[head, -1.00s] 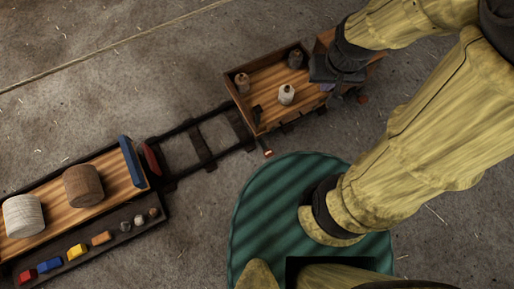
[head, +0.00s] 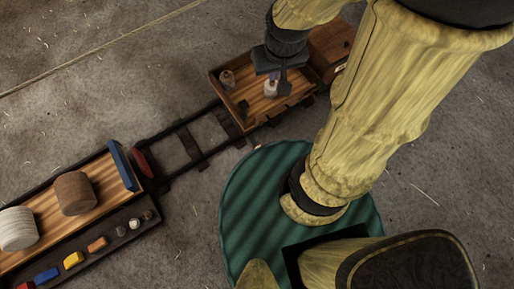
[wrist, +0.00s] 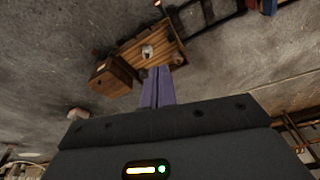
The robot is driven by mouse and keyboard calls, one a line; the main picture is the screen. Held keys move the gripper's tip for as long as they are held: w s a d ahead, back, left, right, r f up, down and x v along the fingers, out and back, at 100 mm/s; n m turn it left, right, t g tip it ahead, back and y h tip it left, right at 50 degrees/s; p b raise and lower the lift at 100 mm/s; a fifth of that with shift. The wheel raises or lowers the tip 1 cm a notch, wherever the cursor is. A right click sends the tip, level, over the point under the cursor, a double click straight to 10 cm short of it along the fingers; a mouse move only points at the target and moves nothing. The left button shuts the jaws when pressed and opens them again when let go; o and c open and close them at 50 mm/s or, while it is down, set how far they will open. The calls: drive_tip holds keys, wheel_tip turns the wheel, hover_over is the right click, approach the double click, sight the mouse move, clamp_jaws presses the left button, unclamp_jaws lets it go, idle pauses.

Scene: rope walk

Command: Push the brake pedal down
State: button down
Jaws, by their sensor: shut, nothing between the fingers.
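A small wooden cart (head: 222,97) with an open tray stands on rails near the top middle of the head view. A small reddish tip (head: 240,143) sticks out by its near lower corner; it may be the brake pedal, but it is too small to be sure. My gripper (head: 285,88) is over the right part of the tray, pointing down, with its fingers together and nothing held. In the wrist view the purple fingers (wrist: 157,88) are closed and point toward the cart (wrist: 175,42). I cannot make out the pedal in the wrist view.
A second wagon with rope spools (head: 74,192) and a side tray of coloured blocks (head: 97,244) is at the left. A ribbed green round surface (head: 245,215) lies below my arm. Bare floor is free at the right.

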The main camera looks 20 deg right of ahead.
drive_tip(key=w+f+m+b, duration=0.1)
drive_tip(key=w+f+b, duration=0.2)
drive_tip(key=f+b, duration=0.65)
drive_tip(key=w+f+b, duration=0.4)
drive_tip(key=f+b, duration=0.2)
drive_tip(key=f, duration=0.6)
drive_tip(key=m+g+b, duration=0.1)
drive_tip(key=m+b, duration=0.2)
drive_tip(key=b, duration=3.3)
hover_over(258, 148)
wheel_tip(258, 148, down, 58)
drive_tip(key=shift+s+f, duration=0.25)
drive_tip(key=shift+s, duration=0.05)
drive_tip(key=f+b, duration=0.6)
drive_tip(key=f, duration=0.1)
drive_tip(key=shift+w+d, duration=0.1)
drive_tip(key=shift+w, duration=0.25)
drive_tip(key=shift+f, duration=0.1)
drive_tip(key=shift+f+b, duration=1.2)
drive_tip(key=shift+f, duration=0.95)
